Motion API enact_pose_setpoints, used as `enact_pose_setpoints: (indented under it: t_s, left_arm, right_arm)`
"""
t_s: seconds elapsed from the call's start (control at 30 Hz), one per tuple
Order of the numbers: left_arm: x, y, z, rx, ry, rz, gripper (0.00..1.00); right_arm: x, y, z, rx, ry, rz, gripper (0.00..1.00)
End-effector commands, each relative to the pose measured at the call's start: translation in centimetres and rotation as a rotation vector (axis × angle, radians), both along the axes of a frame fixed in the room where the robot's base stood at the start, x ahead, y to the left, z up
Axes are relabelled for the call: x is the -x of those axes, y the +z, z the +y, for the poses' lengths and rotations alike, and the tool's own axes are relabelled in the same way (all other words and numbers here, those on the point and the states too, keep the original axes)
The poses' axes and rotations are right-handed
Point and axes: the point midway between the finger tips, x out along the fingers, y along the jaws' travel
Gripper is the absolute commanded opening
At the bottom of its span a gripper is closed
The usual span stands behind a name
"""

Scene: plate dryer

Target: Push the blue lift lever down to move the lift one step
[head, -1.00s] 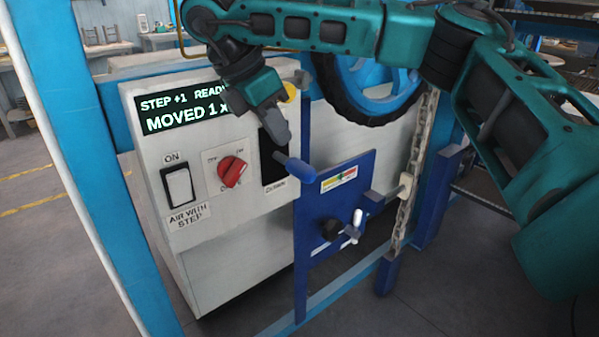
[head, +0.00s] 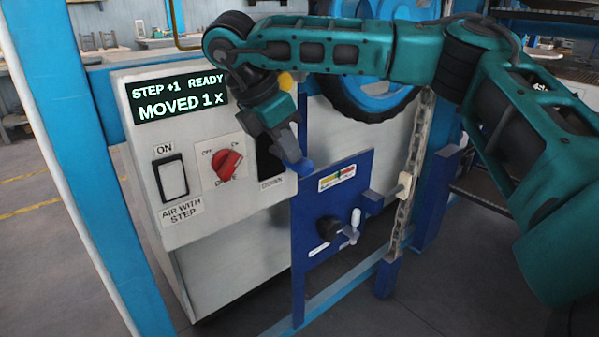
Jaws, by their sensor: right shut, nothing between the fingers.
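The blue lift lever (head: 304,167) is at the upper left of the blue panel (head: 318,205), and only a short part of it shows. My right gripper (head: 291,154) is shut and empty. It points down from the arm above, its fingertips overlapping the lever in the picture. They hide part of the lever, and I cannot tell for sure whether they touch it. The display (head: 178,97) on the white control box reads "STEP +1 READY" and "MOVED 1 x". My left gripper is not in view.
The white box carries an ON switch (head: 171,179) and a red rotary knob (head: 227,163). A black knob (head: 328,229) sits lower on the panel. A chain (head: 411,170) hangs to the right. A blue frame post (head: 75,160) stands at the left.

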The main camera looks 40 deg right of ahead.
Motion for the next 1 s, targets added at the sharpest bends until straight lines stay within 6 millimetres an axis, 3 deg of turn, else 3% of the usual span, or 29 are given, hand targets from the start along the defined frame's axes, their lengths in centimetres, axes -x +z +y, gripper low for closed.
enact_pose_setpoints:
  t_s: [0.53, 0.83, 1.0]
  left_arm:
    - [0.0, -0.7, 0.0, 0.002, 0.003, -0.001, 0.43]
    - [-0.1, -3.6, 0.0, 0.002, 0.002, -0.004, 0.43]
    - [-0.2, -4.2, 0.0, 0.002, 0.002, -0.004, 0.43]
  right_arm:
    - [0.0, -1.2, -0.5, 0.001, -0.001, 0.000, 0.00]
    - [0.0, -4.7, -0.5, 0.002, -0.002, 0.001, 0.00]
    - [0.1, -5.7, -0.4, 0.000, 0.000, 0.008, 0.00]
